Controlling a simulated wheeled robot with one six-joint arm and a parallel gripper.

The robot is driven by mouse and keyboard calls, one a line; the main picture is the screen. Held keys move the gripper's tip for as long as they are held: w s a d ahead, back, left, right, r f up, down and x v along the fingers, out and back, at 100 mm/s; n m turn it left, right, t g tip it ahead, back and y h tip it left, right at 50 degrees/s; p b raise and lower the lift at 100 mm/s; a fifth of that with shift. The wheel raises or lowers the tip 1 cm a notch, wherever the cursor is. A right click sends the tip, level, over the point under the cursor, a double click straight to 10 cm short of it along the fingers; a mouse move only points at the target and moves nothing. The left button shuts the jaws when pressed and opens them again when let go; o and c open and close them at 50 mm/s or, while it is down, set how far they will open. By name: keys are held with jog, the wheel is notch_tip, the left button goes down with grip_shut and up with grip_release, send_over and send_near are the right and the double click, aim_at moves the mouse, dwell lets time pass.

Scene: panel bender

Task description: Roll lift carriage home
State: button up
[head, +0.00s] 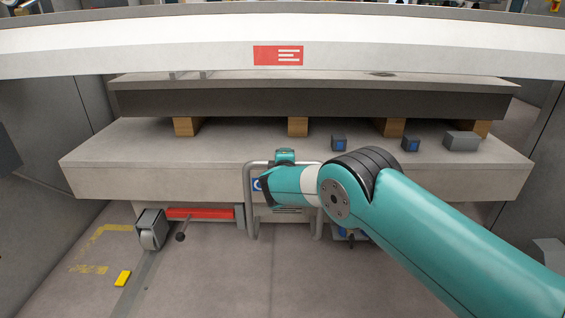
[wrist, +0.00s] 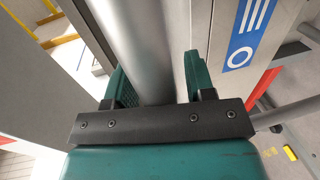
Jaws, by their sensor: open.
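A grey tubular handle (head: 249,213) stands at the front of the machine, below the table edge; I take it to be on the lift carriage. A plate with a blue label (head: 257,184) is behind it, partly hidden by my arm. In the wrist view the grey tube (wrist: 138,45) runs between the two teal fingers of my gripper (wrist: 158,78). The fingers are apart, one on each side of the tube, with a visible gap at the right finger. Contact at the left finger cannot be told. The blue label (wrist: 248,35) is right of the fingers. My fingertips are hidden in the head view.
A roller bracket (head: 149,231), red bar (head: 201,213) and black-knobbed lever (head: 181,236) sit left of the handle. The table (head: 110,158) carries wooden blocks (head: 298,126) and small blue-faced boxes (head: 339,143). A yellow block (head: 123,278) lies on the otherwise open floor at left.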

jog(key=shift+s+a, duration=0.1)
jog(key=shift+a, duration=0.15)
jog(key=s+r+p, duration=0.3)
jog(key=s+p, duration=0.2)
jog(key=s, duration=1.2)
jog(key=shift+r+p, duration=0.15)
jog(key=shift+p, duration=0.25)
